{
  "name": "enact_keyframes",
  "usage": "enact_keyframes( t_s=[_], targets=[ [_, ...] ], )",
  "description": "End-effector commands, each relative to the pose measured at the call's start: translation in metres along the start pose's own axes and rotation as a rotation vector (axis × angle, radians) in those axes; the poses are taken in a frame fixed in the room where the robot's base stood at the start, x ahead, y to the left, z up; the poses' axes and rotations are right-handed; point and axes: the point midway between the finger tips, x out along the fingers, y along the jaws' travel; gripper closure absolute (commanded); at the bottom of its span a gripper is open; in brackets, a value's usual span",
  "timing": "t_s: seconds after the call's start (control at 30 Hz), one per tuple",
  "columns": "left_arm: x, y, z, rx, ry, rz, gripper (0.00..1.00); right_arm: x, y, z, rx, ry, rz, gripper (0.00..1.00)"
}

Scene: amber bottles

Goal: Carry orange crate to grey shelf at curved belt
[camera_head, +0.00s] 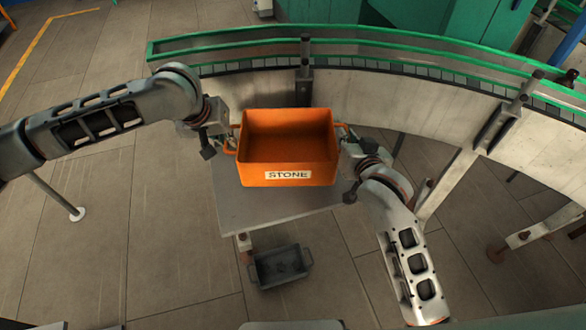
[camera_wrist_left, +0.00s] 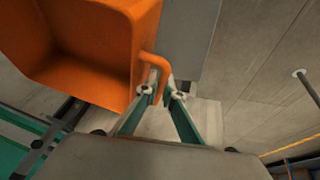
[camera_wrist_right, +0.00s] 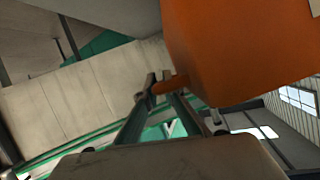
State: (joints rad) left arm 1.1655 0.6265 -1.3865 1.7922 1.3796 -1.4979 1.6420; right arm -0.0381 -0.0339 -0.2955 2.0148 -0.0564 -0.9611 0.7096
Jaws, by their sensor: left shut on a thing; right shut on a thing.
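The orange crate (camera_head: 287,150) bears a label reading STONE and looks empty inside. It is upright at the grey shelf (camera_head: 250,212), beside the curved belt (camera_head: 400,62); I cannot tell whether its bottom touches the shelf. My left gripper (camera_head: 224,140) is shut on the crate's left handle; the handle also shows between the fingers in the left wrist view (camera_wrist_left: 157,72). My right gripper (camera_head: 345,140) is shut on the right handle, seen in the right wrist view (camera_wrist_right: 168,85). The crate hides part of the shelf.
A dark grey crate (camera_head: 280,265) sits lower down, in front of the shelf. The belt's green rails (camera_head: 350,30) and pale side wall (camera_head: 360,105) curve close behind the orange crate. A metal post (camera_head: 304,75) stands at the belt. The floor at the left (camera_head: 90,230) is mostly clear.

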Motion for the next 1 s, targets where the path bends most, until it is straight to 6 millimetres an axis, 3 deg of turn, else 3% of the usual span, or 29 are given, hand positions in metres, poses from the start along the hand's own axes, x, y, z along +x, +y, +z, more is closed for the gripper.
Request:
enact_keyframes(
  t_s=[0.57, 1.0],
  targets=[
    [0.002, 0.000, 0.000, 0.000, 0.002, 0.000, 1.00, 0.001, 0.000, 0.001, 0.000, 0.002, -0.001, 1.00],
    [0.018, -0.004, 0.007, 0.000, 0.003, 0.000, 1.00, 0.008, 0.003, 0.017, 0.000, 0.004, -0.001, 1.00]
  ],
)
